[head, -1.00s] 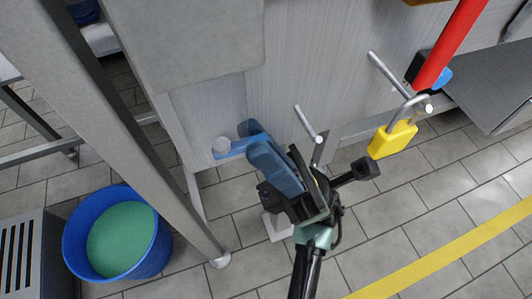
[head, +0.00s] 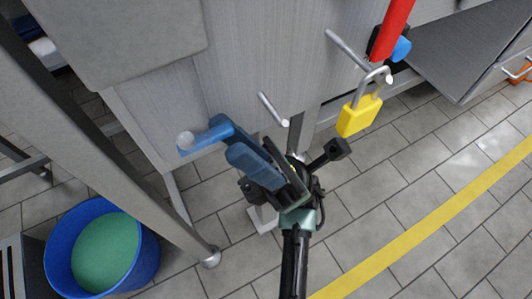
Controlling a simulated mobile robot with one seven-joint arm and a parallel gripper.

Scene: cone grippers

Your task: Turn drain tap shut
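The drain tap's blue handle (head: 203,138) shows low on the grey cabinet front, left of centre in the head view. It points right from a round pale knob (head: 185,139) at its left end. My gripper (head: 228,138) is at the right end of the handle, reaching up and left from below. Its two blue fingers lie on either side of that end in the picture. The fingers and handle have much the same blue and overlap, so I cannot tell whether they touch or clamp it. The handle's right end is partly hidden.
A blue bucket (head: 58,240) with green contents stands on the floor at lower left, beside a metal leg (head: 150,190). A yellow padlock (head: 358,116) hangs from a metal rod at upper right. Another short rod (head: 272,108) sticks out above my gripper. Tiled floor on the right is open.

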